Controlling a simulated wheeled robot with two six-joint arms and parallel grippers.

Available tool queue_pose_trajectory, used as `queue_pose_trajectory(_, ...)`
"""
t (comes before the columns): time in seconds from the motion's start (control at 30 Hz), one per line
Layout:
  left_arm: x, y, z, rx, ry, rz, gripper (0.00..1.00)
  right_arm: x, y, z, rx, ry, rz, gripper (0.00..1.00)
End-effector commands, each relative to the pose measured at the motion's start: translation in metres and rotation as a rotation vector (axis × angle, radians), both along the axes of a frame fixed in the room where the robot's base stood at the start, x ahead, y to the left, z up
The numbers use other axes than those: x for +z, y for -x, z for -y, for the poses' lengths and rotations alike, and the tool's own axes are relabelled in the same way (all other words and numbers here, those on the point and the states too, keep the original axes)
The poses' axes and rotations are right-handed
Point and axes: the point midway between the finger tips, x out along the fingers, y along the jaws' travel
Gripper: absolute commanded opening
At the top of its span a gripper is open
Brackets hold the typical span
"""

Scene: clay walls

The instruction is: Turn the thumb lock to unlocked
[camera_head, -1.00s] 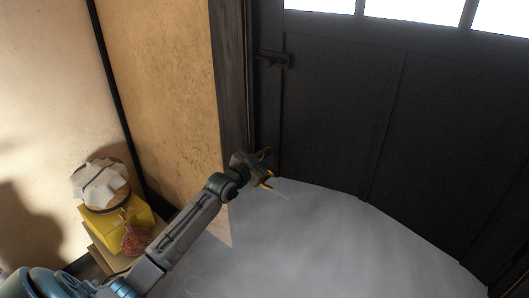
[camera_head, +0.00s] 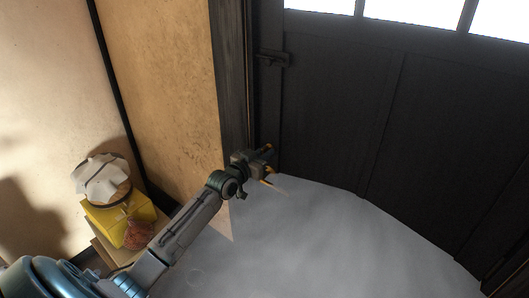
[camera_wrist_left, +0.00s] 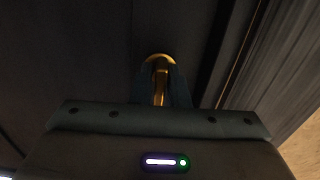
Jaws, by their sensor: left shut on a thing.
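The thumb lock (camera_wrist_left: 160,62) is a small brass piece with a rounded top, low on the dark door in the left wrist view. My left gripper (camera_wrist_left: 161,88) is at it, with its dark fingers around the brass stem, shut on it. In the head view, my left gripper (camera_head: 269,160) reaches the left edge of the door (camera_head: 330,120), beside the frame. The lock is hidden behind the gripper there, and its turned position is hard to tell. My right gripper is not in view.
A yellow box (camera_head: 108,222) with a white cloth-like item (camera_head: 100,180) stands at lower left. Pale floor (camera_head: 310,240) is clear.

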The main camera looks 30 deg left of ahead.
Motion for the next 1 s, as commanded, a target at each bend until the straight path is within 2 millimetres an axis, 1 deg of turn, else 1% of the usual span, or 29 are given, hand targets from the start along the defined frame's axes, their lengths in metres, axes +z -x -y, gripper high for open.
queue_pose_trajectory(0.03, 0.005, -0.001, 0.0, -0.001, -0.001, 0.01, 0.0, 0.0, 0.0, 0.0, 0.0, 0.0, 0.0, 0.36)
queue_pose_trajectory(0.17, 0.005, -0.001, 0.0, -0.001, -0.002, 0.01, 0.0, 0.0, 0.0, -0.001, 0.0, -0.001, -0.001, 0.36)
queue_pose_trajectory(0.2, 0.005, -0.001, 0.0, 0.0, -0.002, 0.01, 0.16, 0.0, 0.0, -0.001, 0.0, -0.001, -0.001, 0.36)
queue_pose_trajectory(0.27, 0.005, -0.001, 0.0, 0.0, -0.002, 0.009, 0.28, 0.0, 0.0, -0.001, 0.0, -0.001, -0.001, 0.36)
queue_pose_trajectory(0.3, 0.004, -0.001, 0.0, 0.0, -0.002, 0.008, 0.31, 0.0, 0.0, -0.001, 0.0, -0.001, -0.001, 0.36)
queue_pose_trajectory(0.57, 0.002, 0.0, 0.0, 0.0, -0.003, 0.003, 0.31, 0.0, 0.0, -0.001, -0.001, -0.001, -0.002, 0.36)
queue_pose_trajectory(0.67, 0.001, 0.005, -0.001, 0.001, -0.006, 0.001, 0.31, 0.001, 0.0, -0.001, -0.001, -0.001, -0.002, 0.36)
queue_pose_trajectory(0.77, 0.001, 0.016, -0.002, 0.001, -0.007, 0.001, 0.31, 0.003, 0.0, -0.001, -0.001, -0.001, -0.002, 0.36)
queue_pose_trajectory(1.0, 0.004, 0.056, -0.004, -0.002, -0.008, 0.001, 0.31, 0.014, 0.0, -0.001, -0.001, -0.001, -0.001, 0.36)
